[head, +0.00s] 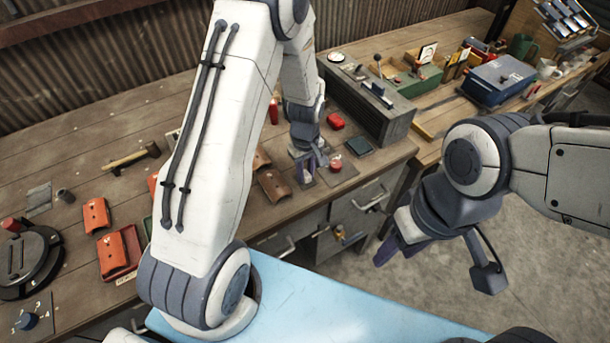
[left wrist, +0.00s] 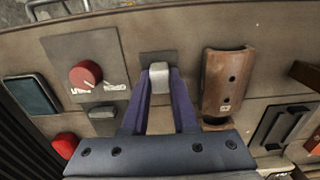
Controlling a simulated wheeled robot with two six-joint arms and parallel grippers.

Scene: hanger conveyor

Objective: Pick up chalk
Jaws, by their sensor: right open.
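The chalk looks like a small pale grey block (left wrist: 159,84) in the left wrist view, over a dark square plate (left wrist: 157,57) on the bench. My left gripper (left wrist: 160,76) has its purple fingertips on both sides of the block, seemingly touching it. In the head view my left gripper (head: 307,168) points down at the bench's front edge, and the chalk cannot be made out there. My right gripper (head: 399,246) is open and empty, in front of the bench and well away from the chalk.
A red knob on a plate (head: 336,164) lies right of my left gripper, with a dark square box (head: 359,145) and a red object (head: 335,121) beyond. Brown curved pieces (head: 273,185) lie to its left. A grey ribbed unit (head: 372,110) stands behind. Drawers (head: 365,205) are below.

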